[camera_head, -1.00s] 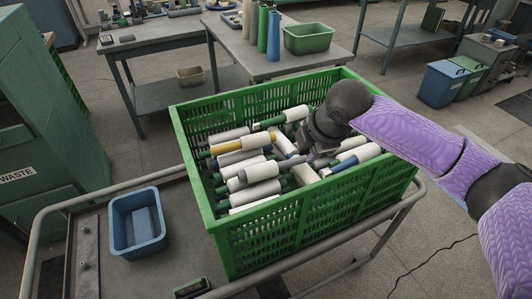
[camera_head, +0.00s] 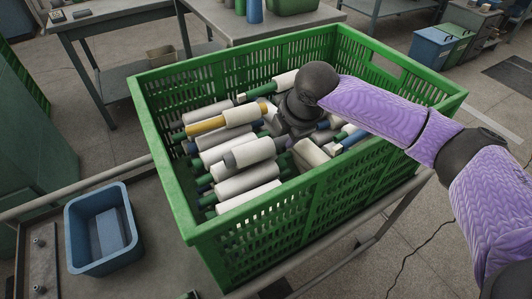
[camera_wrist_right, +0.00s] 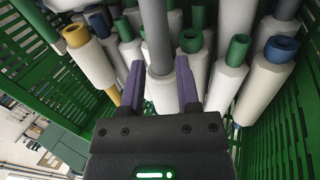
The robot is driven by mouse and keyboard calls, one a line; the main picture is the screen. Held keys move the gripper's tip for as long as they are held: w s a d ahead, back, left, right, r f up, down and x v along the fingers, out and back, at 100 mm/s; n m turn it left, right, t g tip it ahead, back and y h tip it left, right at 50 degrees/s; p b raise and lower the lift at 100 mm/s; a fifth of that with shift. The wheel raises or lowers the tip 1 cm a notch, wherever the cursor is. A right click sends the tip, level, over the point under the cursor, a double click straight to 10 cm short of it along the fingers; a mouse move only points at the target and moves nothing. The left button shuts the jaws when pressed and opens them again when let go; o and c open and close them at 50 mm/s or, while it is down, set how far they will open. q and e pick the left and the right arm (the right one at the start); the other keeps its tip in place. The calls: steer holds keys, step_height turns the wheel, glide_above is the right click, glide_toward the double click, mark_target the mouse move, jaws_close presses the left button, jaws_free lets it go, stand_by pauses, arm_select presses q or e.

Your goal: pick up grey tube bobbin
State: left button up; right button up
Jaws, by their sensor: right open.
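My right gripper (camera_head: 290,125) is inside the green crate (camera_head: 328,183), low over the bobbins. Its fingers are largely hidden in the head view. In the right wrist view the open right gripper (camera_wrist_right: 161,84) has one finger on each side of a grey tube bobbin (camera_wrist_right: 159,92), with white yarn and a grey tube end. A gap shows beside the yarn, and contact cannot be told. In the head view a grey tube bobbin (camera_head: 249,152) lies on top of the pile, just left of the gripper. My left gripper is not in view.
Several white-yarn bobbins with green, blue and yellow tubes crowd around, including a yellow tube bobbin (camera_head: 240,117). The crate walls rise on all sides. A blue bin (camera_head: 87,262) stands on the cart at left. A grey table (camera_head: 215,30) stands behind.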

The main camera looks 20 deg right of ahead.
mark_target(284, 139)
steer(key=b+x, duration=0.1)
steer(key=x, duration=0.2)
steer(key=shift+f, duration=0.15)
steer(key=shift+c, duration=0.3)
jaws_close()
